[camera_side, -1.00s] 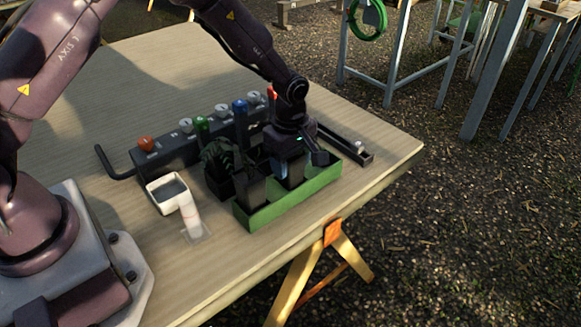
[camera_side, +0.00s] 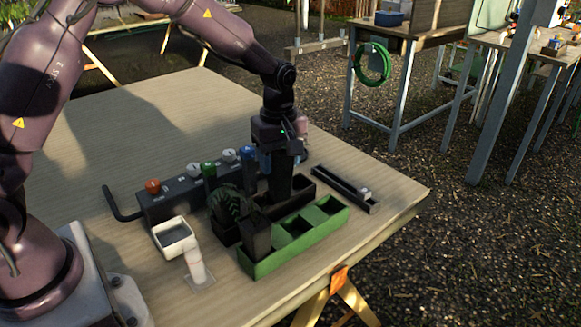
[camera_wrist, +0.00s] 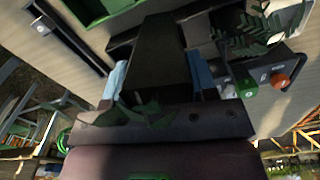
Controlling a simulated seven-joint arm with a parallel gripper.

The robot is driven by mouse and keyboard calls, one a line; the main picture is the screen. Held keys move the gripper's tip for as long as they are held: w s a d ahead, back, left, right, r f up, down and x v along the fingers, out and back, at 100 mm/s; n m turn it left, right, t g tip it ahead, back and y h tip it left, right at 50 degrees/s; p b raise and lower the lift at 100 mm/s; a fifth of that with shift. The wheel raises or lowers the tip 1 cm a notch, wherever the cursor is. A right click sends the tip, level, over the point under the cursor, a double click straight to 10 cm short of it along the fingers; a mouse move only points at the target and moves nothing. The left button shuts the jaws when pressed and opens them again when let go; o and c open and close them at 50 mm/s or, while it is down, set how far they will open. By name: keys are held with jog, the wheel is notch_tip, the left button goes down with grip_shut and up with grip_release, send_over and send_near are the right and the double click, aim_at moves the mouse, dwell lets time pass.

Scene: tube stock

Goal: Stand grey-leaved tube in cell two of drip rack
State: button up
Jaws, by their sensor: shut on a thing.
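My gripper (camera_side: 280,150) points down, shut on a dark square tube (camera_side: 280,185). In the wrist view the tube (camera_wrist: 160,55) sits between the blue finger pads, with dull grey-green leaves (camera_wrist: 152,112) close to the palm. Its lower end overlaps the black rack (camera_side: 300,192); I cannot tell whether it is inside or above it. A green rack (camera_side: 300,250) stands in front, with a dark tube (camera_side: 257,238) upright in its left cell; its middle and right cells look empty. A fern-leaved tube (camera_side: 228,205) stands left of my gripper; its fern also shows in the wrist view (camera_wrist: 262,32).
A dark box with coloured knobs (camera_side: 180,192) runs behind the racks. A white square cup (camera_side: 173,237) and a white cylinder (camera_side: 195,265) stand at left. A narrow dark channel (camera_side: 345,190) lies at right, near the table edge. The table's back left is clear.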

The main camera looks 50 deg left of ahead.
jog(key=a+m, duration=0.1)
jog(key=m, duration=0.2)
jog(key=shift+a+f+m, duration=0.15)
jog(key=shift+a+m, duration=0.2)
jog(key=shift+m, duration=0.05)
jog(key=a+f+m, duration=0.2)
jog(key=f+m, duration=0.2)
jog(key=m, duration=1.1)
jog(key=a+f+m, duration=0.1)
jog(key=f+m, duration=0.3)
jog(key=m, duration=1)
jog(key=shift+a+m, duration=0.35)
jog(key=shift+m, duration=0.05)
jog(key=shift+f, duration=0.45)
jog(key=o, duration=1.1)
